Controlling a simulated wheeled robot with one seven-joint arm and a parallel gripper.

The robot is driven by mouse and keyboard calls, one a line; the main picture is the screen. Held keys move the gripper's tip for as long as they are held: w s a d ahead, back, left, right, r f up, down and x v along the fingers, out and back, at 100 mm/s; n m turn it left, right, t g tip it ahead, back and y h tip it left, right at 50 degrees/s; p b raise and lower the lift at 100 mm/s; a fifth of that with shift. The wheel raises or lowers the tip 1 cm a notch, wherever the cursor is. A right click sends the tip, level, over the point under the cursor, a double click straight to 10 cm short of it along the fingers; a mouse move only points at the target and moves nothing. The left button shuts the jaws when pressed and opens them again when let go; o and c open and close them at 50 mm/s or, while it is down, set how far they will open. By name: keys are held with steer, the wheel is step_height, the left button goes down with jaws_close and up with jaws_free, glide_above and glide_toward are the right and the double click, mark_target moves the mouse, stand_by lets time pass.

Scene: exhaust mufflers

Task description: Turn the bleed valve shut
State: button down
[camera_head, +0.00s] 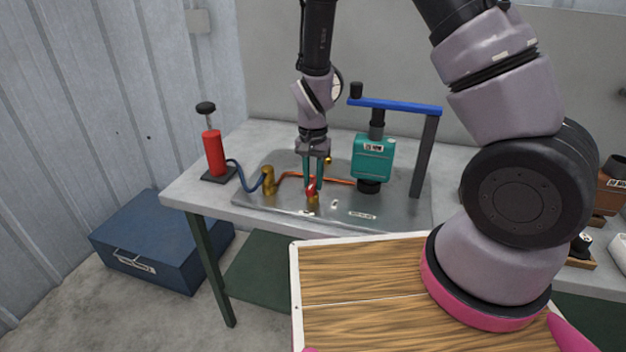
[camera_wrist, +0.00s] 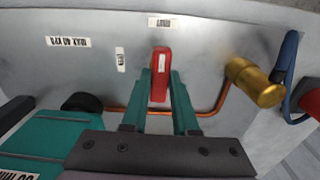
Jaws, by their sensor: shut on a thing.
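The bleed valve's red handle (camera_wrist: 160,72) shows in the wrist view between the two teal fingers of my gripper (camera_wrist: 160,88). In the head view the red handle (camera_head: 311,186) sits on a brass body (camera_head: 313,198) at the front of the metal plate. My gripper (camera_head: 313,186) points down over it and is shut on the handle. In the wrist view the handle's long side lies roughly along the fingers. The brass body under the handle is hidden in the wrist view. Small labels (camera_wrist: 159,22) lie on the plate near the handle.
A teal unit (camera_head: 373,157) under a blue bar (camera_head: 395,105) stands close to the right of my gripper. A copper pipe (camera_head: 291,175) runs to a brass fitting (camera_head: 268,181) on the left. A blue hose (camera_head: 245,180) leads to a red hand pump (camera_head: 213,152).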

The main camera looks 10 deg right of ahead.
mark_target(313, 182)
steer(key=c, duration=0.7)
jaws_free()
steer(key=shift+r, duration=0.1)
steer(key=shift+r, duration=5.35)
